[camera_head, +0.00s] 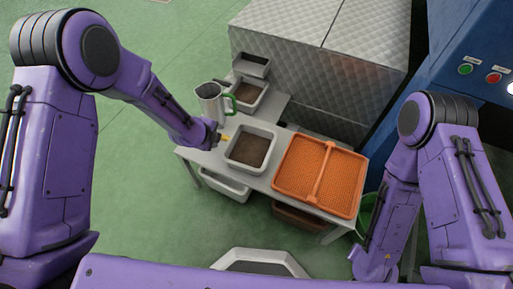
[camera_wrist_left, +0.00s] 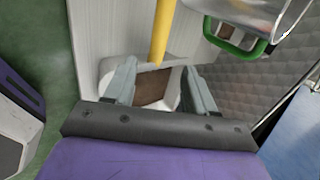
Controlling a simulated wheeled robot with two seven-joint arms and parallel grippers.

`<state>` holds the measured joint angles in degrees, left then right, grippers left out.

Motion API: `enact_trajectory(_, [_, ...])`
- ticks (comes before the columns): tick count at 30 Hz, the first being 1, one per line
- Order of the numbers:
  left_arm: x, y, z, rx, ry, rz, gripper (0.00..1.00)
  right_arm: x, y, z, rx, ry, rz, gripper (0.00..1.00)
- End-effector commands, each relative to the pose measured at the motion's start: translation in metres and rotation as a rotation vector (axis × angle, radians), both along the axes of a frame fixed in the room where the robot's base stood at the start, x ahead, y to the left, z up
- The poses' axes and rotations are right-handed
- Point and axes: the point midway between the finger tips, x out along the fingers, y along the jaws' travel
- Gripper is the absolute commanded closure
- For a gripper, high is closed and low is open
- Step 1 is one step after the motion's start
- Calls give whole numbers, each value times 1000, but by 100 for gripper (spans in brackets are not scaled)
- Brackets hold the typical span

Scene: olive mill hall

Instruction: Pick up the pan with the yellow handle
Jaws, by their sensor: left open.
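The yellow handle (camera_wrist_left: 163,35) of the pan comes down from the top edge in the left wrist view, and its lower end is just past the fingertips, between their lines. The pan's body is out of that frame. In the head view only a small yellow piece (camera_head: 225,138) shows beside my left gripper (camera_head: 215,138), which hides the rest. My left gripper (camera_wrist_left: 160,78) is open and empty, and I cannot tell whether it touches the handle. My right arm hangs at the right, with its gripper not visible.
A metal jug with a green handle (camera_head: 210,101) stands close behind my left gripper. A grey tray with brown contents (camera_head: 232,160) is to its right, then an orange divided crate (camera_head: 281,176). Smaller grey bins stand behind, before a quilted metal cabinet (camera_head: 300,70).

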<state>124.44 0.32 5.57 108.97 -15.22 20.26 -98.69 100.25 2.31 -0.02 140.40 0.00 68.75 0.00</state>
Motion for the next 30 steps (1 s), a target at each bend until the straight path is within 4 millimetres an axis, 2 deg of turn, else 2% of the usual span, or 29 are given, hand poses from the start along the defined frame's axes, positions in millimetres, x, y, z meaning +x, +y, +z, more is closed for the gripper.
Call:
enact_trajectory(1, [5,-1,-14,0,3,1,45,0,0,-6,1,-1,0,45])
enact_trajectory(8, [22,-8,-39,-1,1,-4,45,1,0,-14,0,-1,0,45])
enact_trajectory(14, [39,-15,-70,0,1,-5,45,0,0,-25,0,-1,0,45])
enact_trajectory(23, [46,-16,-75,0,0,-5,45,0,0,-26,0,-1,0,45])
enact_trajectory(28, [46,-16,-75,0,0,-5,97,0,0,-26,0,-1,0,45])
enact_trajectory(30, [45,-16,-75,0,0,-5,100,0,0,-26,1,-1,0,45])
